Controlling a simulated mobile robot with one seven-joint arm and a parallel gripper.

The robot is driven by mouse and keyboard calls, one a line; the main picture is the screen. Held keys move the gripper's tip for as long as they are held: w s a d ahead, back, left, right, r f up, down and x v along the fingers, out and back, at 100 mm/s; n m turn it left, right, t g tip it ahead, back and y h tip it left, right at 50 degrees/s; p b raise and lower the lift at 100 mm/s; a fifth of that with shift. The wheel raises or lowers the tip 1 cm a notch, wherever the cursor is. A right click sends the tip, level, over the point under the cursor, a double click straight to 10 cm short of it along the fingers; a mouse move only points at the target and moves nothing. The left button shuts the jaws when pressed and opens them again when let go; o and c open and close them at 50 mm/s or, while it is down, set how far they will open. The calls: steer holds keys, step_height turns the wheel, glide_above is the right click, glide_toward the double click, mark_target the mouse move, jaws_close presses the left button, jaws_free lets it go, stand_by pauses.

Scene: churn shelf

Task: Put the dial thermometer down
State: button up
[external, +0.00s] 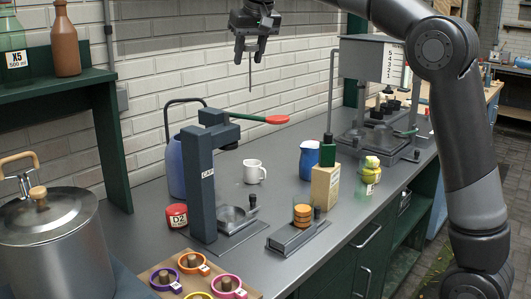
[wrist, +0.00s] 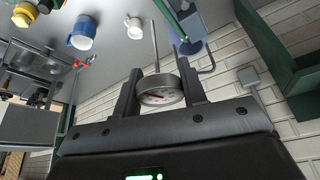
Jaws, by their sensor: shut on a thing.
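My gripper (external: 249,55) is shut on the dial thermometer, high above the counter near the white brick wall. The thermometer's thin stem (external: 250,78) points down and hangs free in the air in the external view. In the wrist view the round dial (wrist: 160,92), with a pale face and a red needle, sits between my two fingers (wrist: 160,84). Its stem extends away from the fingers. In the external view the dial is mostly hidden by the fingers.
Below stand a dark press (external: 203,185) with a red-tipped green lever (external: 276,119), a white mug (external: 254,171), a blue jug (external: 309,160) and a cream box (external: 325,187). A large metal pot (external: 48,245) is at left. Grey counter (external: 277,197) shows bare around the mug.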

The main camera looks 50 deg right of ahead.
steer(key=w+d+m+h, duration=0.1)
steer(key=w+d+m, duration=0.15)
steer(key=d, duration=1.15)
steer(key=shift+m, duration=0.25)
steer(key=f, duration=3.6)
steer(key=shift+s+a+f, duration=0.15)
steer(key=shift+a+f, duration=0.05)
steer(key=shift+a, duration=0.1)
steer(key=shift+f+g, duration=0.1)
steer(key=shift+g, duration=0.2)
steer(key=o, duration=0.6)
steer(key=shift+c, duration=0.2)
steer(key=o, duration=0.4)
